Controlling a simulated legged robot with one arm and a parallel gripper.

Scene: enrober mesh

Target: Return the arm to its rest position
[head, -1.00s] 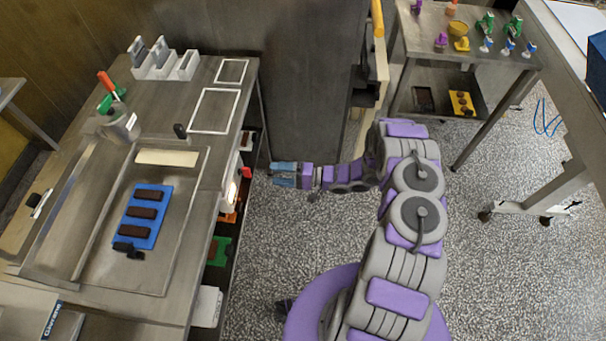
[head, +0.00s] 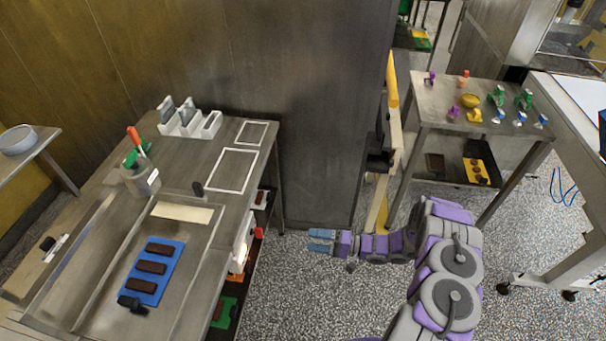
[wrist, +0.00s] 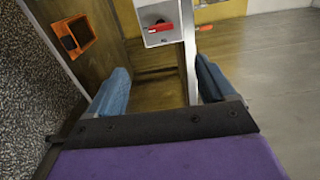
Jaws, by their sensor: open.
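My gripper (head: 320,240) is at the end of my purple and grey arm, out over the speckled floor to the right of the steel bench (head: 215,275). In the wrist view its two blue fingers (wrist: 160,90) stand wide apart with nothing between them. The gripper is apart from the bench. In the head view the arm is bent, with its forearm pointing left.
The bench bears a blue mat (head: 155,272) with several dark bars. A white box with a red switch (head: 258,233) sits on the bench's right side, near my gripper. A dark cabinet (head: 310,110) stands behind. A steel table (head: 440,95) with small coloured items is at the back right.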

